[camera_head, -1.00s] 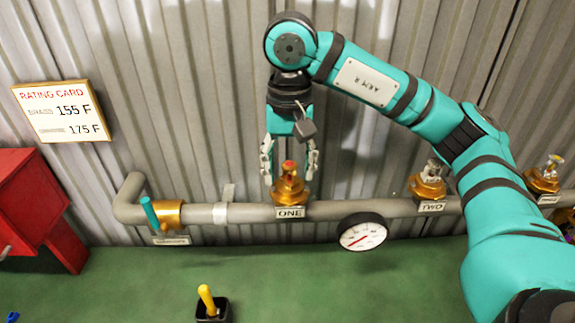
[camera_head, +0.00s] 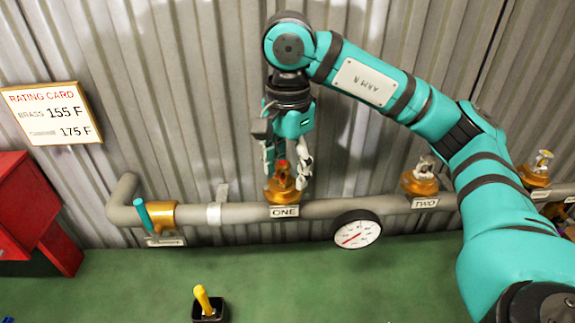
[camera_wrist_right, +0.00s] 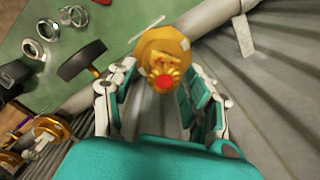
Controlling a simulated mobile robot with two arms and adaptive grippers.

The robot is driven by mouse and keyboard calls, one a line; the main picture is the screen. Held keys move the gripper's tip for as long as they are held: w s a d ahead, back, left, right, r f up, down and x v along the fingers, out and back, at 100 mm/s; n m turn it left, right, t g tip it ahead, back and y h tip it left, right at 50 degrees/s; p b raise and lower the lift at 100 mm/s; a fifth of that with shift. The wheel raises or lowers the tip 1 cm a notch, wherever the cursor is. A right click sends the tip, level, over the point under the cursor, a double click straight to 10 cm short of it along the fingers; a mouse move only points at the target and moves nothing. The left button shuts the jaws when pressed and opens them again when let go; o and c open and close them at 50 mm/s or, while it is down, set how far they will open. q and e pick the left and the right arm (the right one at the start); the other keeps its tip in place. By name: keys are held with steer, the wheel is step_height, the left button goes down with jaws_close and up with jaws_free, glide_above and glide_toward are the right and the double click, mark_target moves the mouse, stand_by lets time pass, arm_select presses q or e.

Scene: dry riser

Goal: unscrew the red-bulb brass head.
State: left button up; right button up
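The red-bulb brass head (camera_head: 281,188) stands upright on the pipe above the plate ONE (camera_head: 284,211). Its red tip shows between my right gripper's fingers. In the right wrist view the brass head (camera_wrist_right: 163,50) with its red bulb is centred between the two fingers. My right gripper (camera_head: 286,172) points down over the head, with one finger at each side. In the right wrist view the gripper (camera_wrist_right: 160,88) is open, with a visible gap between each finger and the bulb. Contact lower down cannot be told. My left gripper is not in view.
The pipe (camera_head: 240,213) runs along the corrugated wall. A gauge (camera_head: 357,229) hangs right of ONE. Head TWO (camera_head: 420,179) and another head (camera_head: 536,171) stand further right. A teal-handled valve (camera_head: 143,215) is left. A yellow-handled item (camera_head: 203,300) stands on the green surface.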

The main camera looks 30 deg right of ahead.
jaws_close()
steer(key=n, duration=0.4)
steer(key=shift+w+a+n, duration=0.1)
steer(key=shift+w+n, duration=0.15)
steer(key=shift+n, duration=0.65)
steer(key=n, duration=0.3)
steer(key=shift+w+a, duration=0.15)
steer(key=shift+a, duration=0.05)
steer(key=n, duration=0.2)
steer(key=shift+a+n, duration=0.1)
steer(key=shift+n, duration=0.3)
